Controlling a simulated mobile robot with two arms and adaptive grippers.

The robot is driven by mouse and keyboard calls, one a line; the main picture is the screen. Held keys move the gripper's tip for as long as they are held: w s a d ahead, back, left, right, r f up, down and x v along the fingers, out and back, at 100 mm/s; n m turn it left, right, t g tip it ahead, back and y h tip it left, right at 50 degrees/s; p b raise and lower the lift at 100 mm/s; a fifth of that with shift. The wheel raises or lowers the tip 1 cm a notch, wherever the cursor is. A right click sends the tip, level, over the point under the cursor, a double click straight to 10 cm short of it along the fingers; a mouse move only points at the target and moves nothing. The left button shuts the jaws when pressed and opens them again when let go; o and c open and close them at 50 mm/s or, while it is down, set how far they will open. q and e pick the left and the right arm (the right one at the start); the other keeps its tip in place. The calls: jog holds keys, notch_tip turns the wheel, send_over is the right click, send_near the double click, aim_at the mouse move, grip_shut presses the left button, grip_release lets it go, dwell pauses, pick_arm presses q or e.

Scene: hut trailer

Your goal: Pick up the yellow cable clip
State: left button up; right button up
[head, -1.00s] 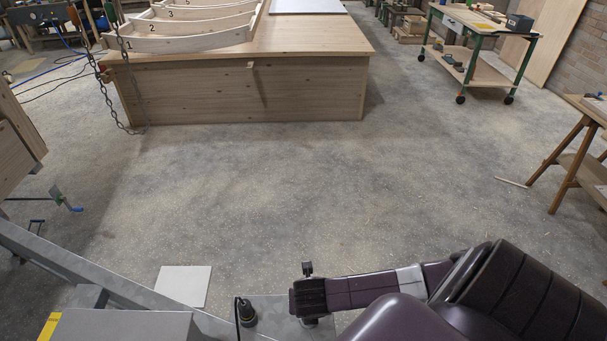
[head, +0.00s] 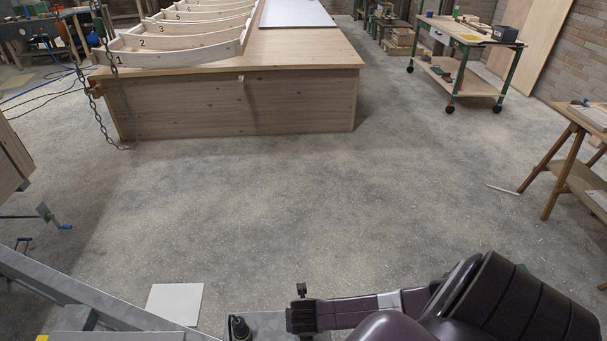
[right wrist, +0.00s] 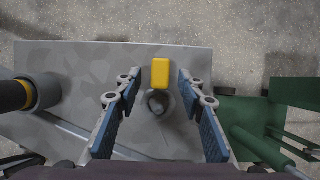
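The yellow cable clip (right wrist: 160,72) is a small yellow block in the right wrist view. It appears over a grey metal surface (right wrist: 70,75), with a dark round part (right wrist: 158,102) just below it in the picture. My right gripper (right wrist: 159,78) is open, its blue-padded fingers on either side of the clip with gaps showing to both. I cannot tell how far below the fingertips the clip lies. In the head view my right arm reaches in from the right to the bottom middle; its fingers and the clip cannot be made out there. My left gripper is not in view.
A dark plug-like fitting (head: 239,326) stands left of my wrist. A grey trailer beam (head: 90,297) crosses the lower left, near a pale square sheet (head: 175,303). Green parts (right wrist: 255,125) lie right of my fingers. Open floor stretches to a wooden workbench (head: 235,105).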

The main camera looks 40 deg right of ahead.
grip_shut()
jog(key=shift+r, duration=0.2)
notch_tip(320, 180, up, 20)
dwell(0.6)
